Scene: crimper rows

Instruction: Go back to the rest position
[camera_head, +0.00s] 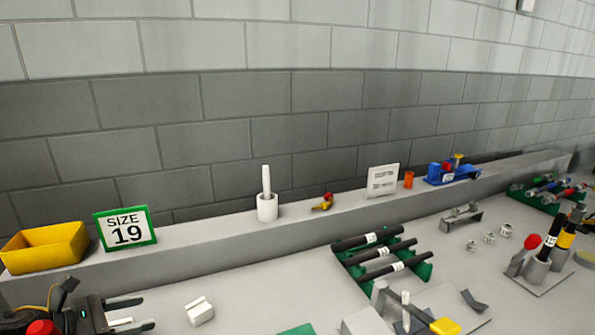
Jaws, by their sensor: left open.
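My left gripper (132,314) is in the lower left corner of the head view. My right gripper is not in view.
A grey ledge (225,238) along the wall bears a yellow bin (44,247), a green-framed "SIZE 19" sign (125,228) and a white cup (267,207). A green rack (355,271) with black rods stands mid-bench. Bench left of it is mostly clear.

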